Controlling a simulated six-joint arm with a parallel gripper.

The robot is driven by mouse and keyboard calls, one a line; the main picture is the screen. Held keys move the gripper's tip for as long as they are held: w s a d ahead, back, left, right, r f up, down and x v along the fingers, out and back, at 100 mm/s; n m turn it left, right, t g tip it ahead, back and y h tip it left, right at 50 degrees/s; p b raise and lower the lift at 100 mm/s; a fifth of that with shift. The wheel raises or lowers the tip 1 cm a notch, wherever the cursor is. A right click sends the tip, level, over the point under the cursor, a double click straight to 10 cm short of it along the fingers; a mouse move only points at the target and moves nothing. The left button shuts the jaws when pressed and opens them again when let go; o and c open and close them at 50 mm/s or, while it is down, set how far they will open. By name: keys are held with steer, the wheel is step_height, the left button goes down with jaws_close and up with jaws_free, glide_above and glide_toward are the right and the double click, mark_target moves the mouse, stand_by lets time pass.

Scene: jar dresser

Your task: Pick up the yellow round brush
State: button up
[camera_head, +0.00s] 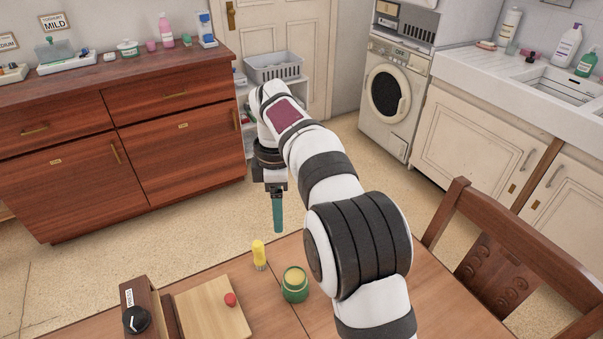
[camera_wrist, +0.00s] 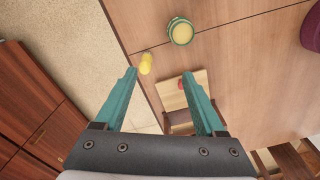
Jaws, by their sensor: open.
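The yellow round brush (camera_head: 259,255) stands upright on the wooden table near its far edge, with bristles showing at its lower end. It also shows in the wrist view (camera_wrist: 146,64), near the tip of the left finger. My gripper (camera_head: 278,228) is above and beyond the brush in the head view, pointing down. In the wrist view my gripper (camera_wrist: 159,74) has its two teal fingers spread apart with nothing held between them. The brush appears well below the fingers and slightly left of the middle between them.
A green jar (camera_head: 295,285) with a yellowish top stands right of the brush. A light wooden board (camera_head: 205,312) with a red knob (camera_head: 230,299) lies left, beside a dark box with a black dial (camera_head: 136,320). A chair (camera_head: 480,262) stands at the right. The table's right part is clear.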

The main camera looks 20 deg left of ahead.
mark_target(259, 254)
steer(key=a+f+n, duration=0.1)
steer(key=a+f, duration=0.1)
steer(key=f, duration=0.4)
steer(key=a+f+n, duration=0.1)
steer(key=a+f, duration=0.1)
steer(key=f, duration=0.5)
steer(key=a+f+n, duration=0.2)
steer(key=f, duration=0.4)
steer(key=shift+w+a+f, duration=0.1)
steer(key=shift+w+f, duration=0.05)
steer(key=shift+w, duration=0.2)
jaws_close()
